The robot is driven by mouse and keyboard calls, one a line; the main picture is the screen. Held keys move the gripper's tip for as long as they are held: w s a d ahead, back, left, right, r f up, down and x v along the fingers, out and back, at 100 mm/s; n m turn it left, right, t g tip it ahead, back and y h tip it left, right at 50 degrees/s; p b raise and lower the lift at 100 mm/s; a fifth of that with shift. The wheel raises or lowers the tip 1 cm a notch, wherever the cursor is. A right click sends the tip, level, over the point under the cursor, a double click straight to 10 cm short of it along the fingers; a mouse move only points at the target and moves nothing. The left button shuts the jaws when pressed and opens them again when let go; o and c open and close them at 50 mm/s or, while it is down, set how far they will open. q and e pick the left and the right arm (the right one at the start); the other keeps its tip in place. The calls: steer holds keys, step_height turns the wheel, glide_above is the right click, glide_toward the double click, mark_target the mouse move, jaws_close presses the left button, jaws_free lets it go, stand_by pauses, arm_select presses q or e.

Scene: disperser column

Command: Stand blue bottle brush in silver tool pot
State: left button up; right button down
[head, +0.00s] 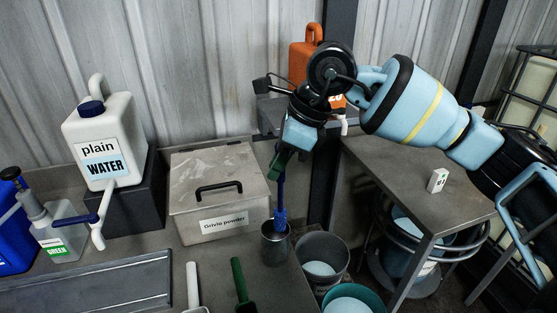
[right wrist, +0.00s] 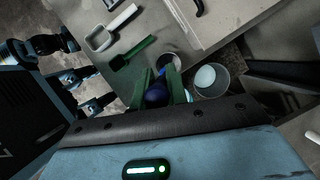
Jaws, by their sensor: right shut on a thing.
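The blue bottle brush (head: 281,195) is upright in the head view, its lower end at the mouth of the silver tool pot (head: 276,248). I cannot tell how far it is inside the rim. My right gripper (head: 284,160) is shut on the upper part of the brush, above the pot. In the right wrist view the brush's round blue top (right wrist: 156,94) sits between the green fingers, and the pot (right wrist: 172,58) shows just beyond them. My left gripper is not clearly in view.
A lidded steel box (head: 220,190) stands just left of the pot. Green-handled (head: 240,281) and white-handled (head: 192,285) scoops lie in front. Grey buckets (head: 322,253) stand right of the bench edge, lower down. A plain water jug (head: 103,135) is at left.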

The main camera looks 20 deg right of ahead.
steer(key=shift+f, duration=0.45)
steer(key=c, duration=1.4)
jaws_free()
steer(key=shift+r, duration=0.45)
steer(key=v, duration=1.2)
steer(key=shift+r, duration=0.15)
steer(key=shift+d, duration=0.1)
